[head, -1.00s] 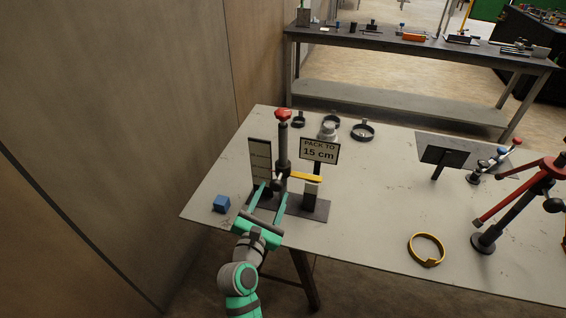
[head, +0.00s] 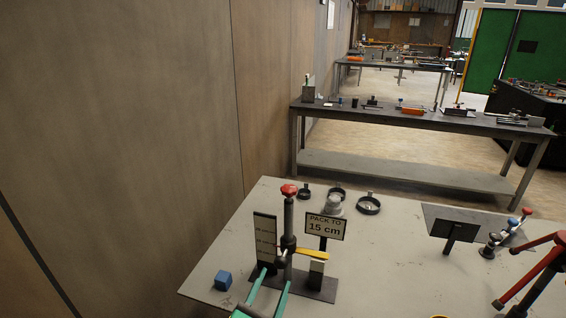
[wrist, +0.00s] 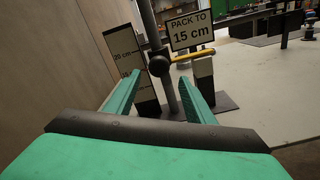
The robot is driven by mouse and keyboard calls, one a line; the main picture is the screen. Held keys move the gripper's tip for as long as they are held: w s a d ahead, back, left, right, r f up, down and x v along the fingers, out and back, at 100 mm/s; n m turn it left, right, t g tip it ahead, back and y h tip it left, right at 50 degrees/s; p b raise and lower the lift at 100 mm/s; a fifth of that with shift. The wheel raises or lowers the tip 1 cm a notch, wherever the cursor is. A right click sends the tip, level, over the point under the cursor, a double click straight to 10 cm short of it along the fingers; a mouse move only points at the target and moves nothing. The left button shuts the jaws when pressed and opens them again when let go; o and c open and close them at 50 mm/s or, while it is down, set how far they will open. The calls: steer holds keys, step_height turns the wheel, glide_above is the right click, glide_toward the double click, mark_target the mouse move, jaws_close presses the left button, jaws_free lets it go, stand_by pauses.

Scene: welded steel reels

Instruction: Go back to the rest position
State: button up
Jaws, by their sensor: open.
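My gripper (wrist: 160,97) is open, its two green fingers spread apart with nothing between them in the wrist view. In the head view the fingers (head: 270,291) show at the bottom edge, in front of a stand. The stand has a dark upright post (head: 288,220) with a red knob (head: 289,190) on top and a yellow lever (head: 313,253) at a clamp. In the wrist view the post (wrist: 152,30) rises beyond the fingers. I cannot tell whether a finger touches it. The rest of my arm is out of view.
A scale plate (head: 264,240) and a "PACK TO 15 cm" sign (head: 325,227) stand beside the post. A blue block (head: 222,281) lies to the left. Several dark rings (head: 369,205) lie behind. A red-armed stand (head: 540,270) is at right. The table middle (head: 390,270) is clear.

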steer(key=s+f+m+g+y, duration=0.1)
steer(key=s+f+m+y, duration=0.2)
steer(key=s+f+m, duration=0.6)
steer(key=s+f+m+g+y, duration=0.1)
steer(key=s+f+m+y, duration=0.3)
steer(key=s, duration=0.8)
steer(key=s+d+r+m+h, duration=0.1)
steer(key=s+d+r+m, duration=0.1)
steer(key=s+m, duration=1.2)
steer(key=s+r, duration=0.1)
steer(key=s, duration=0.5)
steer(key=shift+m+h, duration=0.3)
steer(key=shift+h, duration=0.1)
